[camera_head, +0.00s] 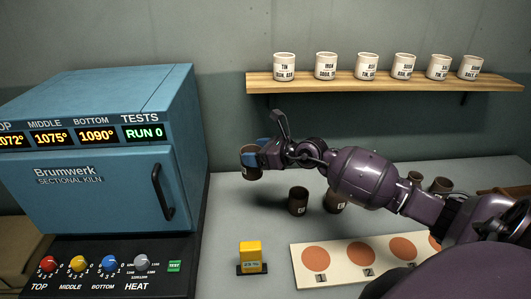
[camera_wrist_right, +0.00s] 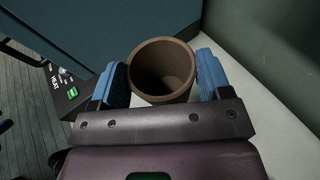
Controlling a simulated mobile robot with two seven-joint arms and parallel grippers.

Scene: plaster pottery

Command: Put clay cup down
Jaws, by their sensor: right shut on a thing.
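A brown clay cup (camera_head: 250,170) is held upright in my right gripper (camera_head: 258,155), in the air by the kiln's right side. In the right wrist view the cup (camera_wrist_right: 163,68) sits between the two blue finger pads of the right gripper (camera_wrist_right: 164,82), its empty inside showing. More brown clay cups stand on the counter: one (camera_head: 298,201) below and right of the gripper, and another (camera_head: 335,203) beside it, partly hidden by my arm. My left gripper is not in view.
A blue kiln (camera_head: 100,190) with a door handle stands at the left. A pale board (camera_head: 340,275) with orange discs lies in front, beside a yellow block (camera_head: 250,257). A wooden shelf (camera_head: 380,84) holds several labelled white cups. Bare counter (camera_head: 222,215) lies between kiln and cups.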

